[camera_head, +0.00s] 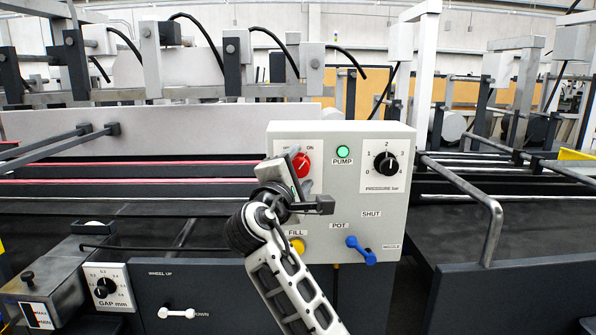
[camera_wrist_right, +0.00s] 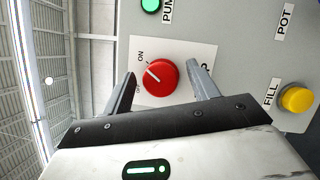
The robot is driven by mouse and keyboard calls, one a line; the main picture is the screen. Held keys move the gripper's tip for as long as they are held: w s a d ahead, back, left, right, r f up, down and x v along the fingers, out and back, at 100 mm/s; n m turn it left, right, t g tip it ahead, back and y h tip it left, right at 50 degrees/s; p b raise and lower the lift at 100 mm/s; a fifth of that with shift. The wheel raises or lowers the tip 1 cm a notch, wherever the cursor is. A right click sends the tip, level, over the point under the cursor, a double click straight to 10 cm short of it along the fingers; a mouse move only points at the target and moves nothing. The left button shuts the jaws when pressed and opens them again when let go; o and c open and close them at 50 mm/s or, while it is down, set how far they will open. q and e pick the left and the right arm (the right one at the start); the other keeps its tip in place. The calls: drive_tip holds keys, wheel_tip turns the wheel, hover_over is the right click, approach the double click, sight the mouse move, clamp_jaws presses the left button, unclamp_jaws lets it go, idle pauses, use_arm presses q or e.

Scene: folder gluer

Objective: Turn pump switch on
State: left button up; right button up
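The pump switch is a red rotary knob (camera_head: 301,163) on the grey control box (camera_head: 345,220). In the right wrist view the knob (camera_wrist_right: 158,80) has a white mark that points toward the ON label. The green PUMP lamp (camera_head: 343,153) beside it looks bright. My right gripper (camera_wrist_right: 161,76) is open, with one finger on each side of the knob. A gap shows between the knob and the fingers; whether the tips reach past its face I cannot tell. In the head view my right gripper (camera_head: 297,180) hides part of the switch plate. My left gripper is not in view.
A black PRESSURE dial (camera_head: 386,163) is right of the lamp. Below are a yellow FILL button (camera_head: 297,246) and a blue lever (camera_head: 361,250). A bent metal rail (camera_head: 492,220) stands out to the right of the box.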

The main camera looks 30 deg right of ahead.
use_arm(q)
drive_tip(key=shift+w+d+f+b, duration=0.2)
drive_tip(key=shift+b, duration=1)
use_arm(e)
drive_tip(key=v, duration=1.6)
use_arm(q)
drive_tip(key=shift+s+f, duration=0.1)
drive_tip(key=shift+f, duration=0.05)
use_arm(e)
drive_tip(key=shift+f, duration=0.15)
